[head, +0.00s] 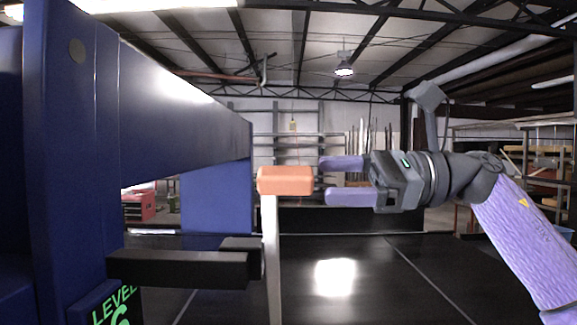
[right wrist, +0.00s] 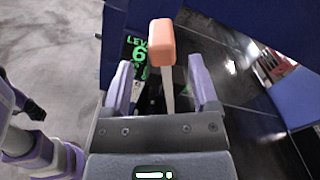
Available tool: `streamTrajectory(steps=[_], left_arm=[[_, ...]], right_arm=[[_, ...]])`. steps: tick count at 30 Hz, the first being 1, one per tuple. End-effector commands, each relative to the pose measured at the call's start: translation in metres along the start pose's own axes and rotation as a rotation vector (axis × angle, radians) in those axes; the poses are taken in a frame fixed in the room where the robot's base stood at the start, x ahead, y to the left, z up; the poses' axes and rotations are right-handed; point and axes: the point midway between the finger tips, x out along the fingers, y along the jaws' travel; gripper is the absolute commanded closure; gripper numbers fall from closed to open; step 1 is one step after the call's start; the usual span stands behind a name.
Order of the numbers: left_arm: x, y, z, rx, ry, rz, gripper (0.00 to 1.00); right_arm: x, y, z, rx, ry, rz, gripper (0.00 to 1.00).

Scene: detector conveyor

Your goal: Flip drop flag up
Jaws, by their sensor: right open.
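The drop flag is an orange block (head: 285,180) on top of a pale upright stem (head: 271,260), beside a dark bracket arm (head: 180,268) on the blue frame. The orange block also shows in the right wrist view (right wrist: 161,42), in front of and between the finger lines. My right gripper (head: 325,180) points left at the block's height, its two purple fingers apart and empty. Its fingertips are close to the block's right side; contact cannot be told. In the right wrist view, my right gripper (right wrist: 160,75) has a finger on each side of the stem. My left gripper is not clearly seen.
The blue machine frame (head: 170,105) fills the left, with a green "LEVEL 6" sign (head: 115,308) below. A dark belt surface (head: 375,280) lies below and beyond the flag. Shelves (head: 285,150) stand far behind. Room right of the flag is free around my right arm.

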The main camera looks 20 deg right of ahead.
Motion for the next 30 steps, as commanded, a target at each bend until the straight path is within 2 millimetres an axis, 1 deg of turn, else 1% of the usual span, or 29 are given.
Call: streamTrajectory(steps=[1, 3, 7, 11, 17, 20, 21, 23, 24, 26, 27, 28, 30], left_arm=[[-0.006, 0.0, 0.001, 0.0, -0.003, 0.0, 1.0], [-0.011, 0.0, 0.001, 0.0, -0.004, 0.0, 1.0], [-0.018, 0.0, 0.0, 0.001, -0.003, 0.0, 1.0], [-0.019, -0.001, -0.001, 0.001, -0.003, -0.001, 1.0], [-0.018, -0.002, -0.001, 0.002, -0.002, -0.002, 1.0], [-0.018, -0.002, -0.001, 0.002, -0.001, -0.003, 1.0], [-0.018, -0.002, -0.001, 0.002, -0.001, -0.003, 1.0], [-0.018, -0.002, -0.001, 0.002, -0.001, -0.003, 1.0], [-0.018, -0.002, -0.002, 0.002, 0.0, -0.003, 1.0], [-0.018, -0.002, -0.002, 0.002, 0.0, -0.003, 1.0], [-0.018, -0.002, -0.002, 0.002, 0.0, -0.003, 1.0], [-0.018, -0.002, -0.002, 0.002, 0.0, -0.003, 1.0], [-0.018, -0.002, -0.002, 0.002, 0.0, -0.003, 1.0]], right_arm=[[0.013, 0.0, 0.003, 0.0, -0.001, 0.005, 0.24], [0.029, -0.001, 0.003, 0.002, -0.001, 0.004, 0.24], [0.05, -0.001, 0.003, 0.004, -0.003, 0.001, 0.24], [0.058, 0.0, 0.001, 0.003, -0.003, 0.0, 0.24], [0.058, 0.0, 0.0, 0.004, -0.004, 0.0, 0.24], [0.058, 0.0, 0.001, 0.004, -0.004, -0.001, 0.43], [0.058, 0.0, 0.001, 0.004, -0.004, -0.001, 0.51], [0.058, 0.0, 0.001, 0.004, -0.004, -0.001, 0.64], [0.058, 0.0, 0.001, 0.004, -0.004, -0.001, 0.72], [0.058, 0.0, 0.001, 0.004, -0.004, -0.001, 0.85], [0.058, 0.0, 0.001, 0.004, -0.004, -0.001, 0.93], [0.058, 0.0, 0.001, 0.004, -0.004, -0.001, 1.0], [0.058, 0.0, 0.001, 0.004, -0.004, -0.001, 1.0]])
